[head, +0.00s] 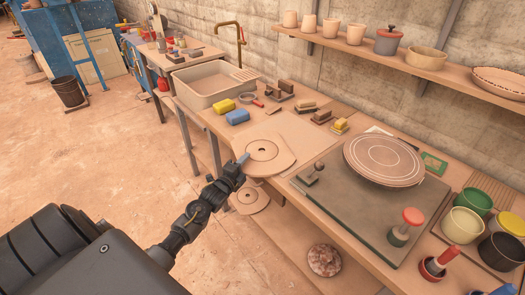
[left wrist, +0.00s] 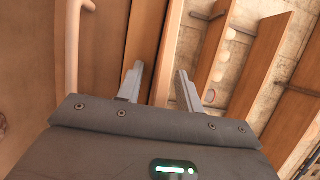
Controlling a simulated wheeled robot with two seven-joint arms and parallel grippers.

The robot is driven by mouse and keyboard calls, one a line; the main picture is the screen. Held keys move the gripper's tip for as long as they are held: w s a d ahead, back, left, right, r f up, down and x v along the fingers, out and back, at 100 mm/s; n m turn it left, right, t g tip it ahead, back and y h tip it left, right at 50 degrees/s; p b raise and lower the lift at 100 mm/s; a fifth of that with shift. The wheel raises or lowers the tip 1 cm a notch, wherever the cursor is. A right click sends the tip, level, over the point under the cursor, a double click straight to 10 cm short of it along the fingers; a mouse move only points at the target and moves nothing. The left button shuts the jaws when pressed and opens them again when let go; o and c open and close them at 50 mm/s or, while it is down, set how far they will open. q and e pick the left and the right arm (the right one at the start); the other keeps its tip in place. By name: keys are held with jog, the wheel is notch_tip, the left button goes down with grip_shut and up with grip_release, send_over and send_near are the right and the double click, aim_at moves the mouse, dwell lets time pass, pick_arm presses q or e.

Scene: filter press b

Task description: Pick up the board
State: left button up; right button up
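A round, pale tan board (head: 262,149) with a small central hole lies on the bench near its front edge. It rests by a flat rectangular sheet (head: 292,133). My left gripper (head: 243,160) is at the front-left rim of this board; whether it touches cannot be told. In the left wrist view the two fingers (left wrist: 159,76) stand apart, with no clearly held thing between them. A similar disc (head: 250,200) lies on the lower shelf, below the gripper. A larger round disc (head: 384,160) lies on a dark slab. My right gripper is out of view.
Behind the board are yellow and blue blocks (head: 237,117), small tools and a sink (head: 214,84). The dark slab (head: 345,208) to the right carries a red-topped tool (head: 405,226). Cups (head: 467,224) stand at far right. A wall shelf (head: 400,62) holds pots.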

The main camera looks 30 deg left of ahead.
pick_arm(q)
grip_shut()
dwell(0.4)
jog(key=shift+r, duration=0.1)
jog(key=shift+r, duration=0.45)
jog(key=r, duration=0.2)
jog(key=b, duration=0.1)
jog(key=shift+s+a+r, duration=0.15)
jog(key=shift+s+r, duration=0.1)
jog(key=shift+r, duration=0.15)
jog(key=s+a+r+b, duration=0.2)
jog(key=s+a+r, duration=0.2)
jog(key=s+r, duration=0.5)
jog(key=s, duration=0.3)
jog(key=shift+s+a+r, duration=0.15)
jog(key=shift+s+a, duration=0.05)
jog(key=shift+s, duration=0.15)
